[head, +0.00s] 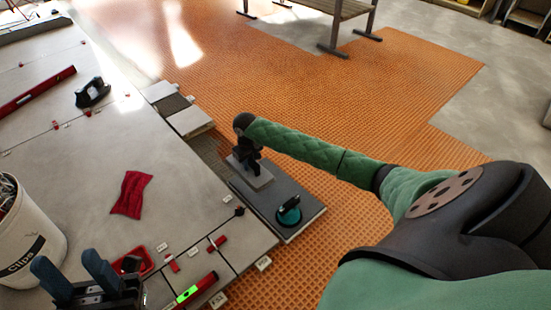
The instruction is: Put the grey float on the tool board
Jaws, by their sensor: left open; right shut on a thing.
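The grey float (252,178) is a flat grey plate with a dark handle, at the far left end of the tool board. My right gripper (247,150) is shut on its handle from above. The tool board (262,200) is a dark grey slab beside the tiled floor. The float's plate overlaps the board's far end in the head view; I cannot tell whether it touches. A round teal-and-black tool (288,213) lies on the board's near part. My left gripper (74,270) is open and empty at the bottom left.
On the tiles (90,160) lie a red cloth (131,193), a red tray (135,260), a black two-cup lifter (92,92) and red levels (38,90). A white clips bucket (28,240) stands at left. Orange matting (390,75) surrounds the board, with a trestle (336,22) beyond.

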